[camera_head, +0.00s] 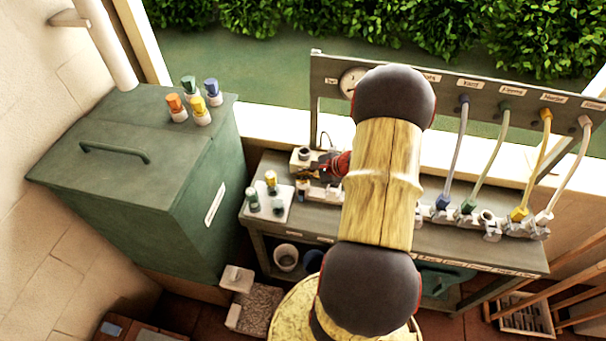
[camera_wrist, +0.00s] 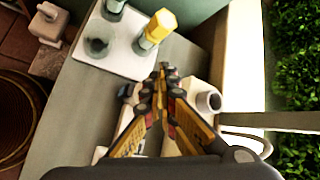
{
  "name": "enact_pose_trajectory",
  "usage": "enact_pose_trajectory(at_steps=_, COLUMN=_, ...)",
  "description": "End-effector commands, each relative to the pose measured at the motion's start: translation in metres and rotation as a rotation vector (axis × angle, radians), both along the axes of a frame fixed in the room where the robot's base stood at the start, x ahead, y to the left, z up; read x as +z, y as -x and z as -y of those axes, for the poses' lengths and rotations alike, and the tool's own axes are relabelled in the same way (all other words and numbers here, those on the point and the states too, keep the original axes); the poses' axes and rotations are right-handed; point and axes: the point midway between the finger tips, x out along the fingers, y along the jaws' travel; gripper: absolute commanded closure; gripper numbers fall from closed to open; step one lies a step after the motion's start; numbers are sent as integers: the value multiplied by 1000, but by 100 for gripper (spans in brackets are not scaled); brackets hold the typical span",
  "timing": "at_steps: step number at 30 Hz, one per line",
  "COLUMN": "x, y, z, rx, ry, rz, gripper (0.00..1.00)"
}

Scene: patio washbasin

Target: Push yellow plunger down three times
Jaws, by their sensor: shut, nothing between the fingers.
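A yellow-topped plunger (camera_head: 271,178) stands on a small white tray (camera_head: 287,214) at the left end of the grey bench. In the wrist view the yellow top (camera_wrist: 160,25) shows on a pale body at the upper middle. Another yellow-topped piece (camera_head: 199,106) stands on the green bin lid. My gripper (camera_wrist: 161,72) is shut and empty. In the wrist view its fingertips lie just below the plunger in the picture and appear apart from it. In the head view my arm hides much of the gripper.
Green-bodied pieces (camera_head: 252,199) share the tray. A white cup-like fitting (camera_wrist: 208,101) is right of my fingers. The green bin (camera_head: 130,150) stands left of the bench. Hoses (camera_head: 497,150) hang from a labelled panel on the right. Bare bench top lies beside the tray.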

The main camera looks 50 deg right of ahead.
Motion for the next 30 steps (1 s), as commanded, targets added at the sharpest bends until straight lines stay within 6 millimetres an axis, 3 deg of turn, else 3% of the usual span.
enact_pose_trajectory(at_steps=30, x=-11, y=0, z=0, rx=0, ry=-1, rz=-1, gripper=100)
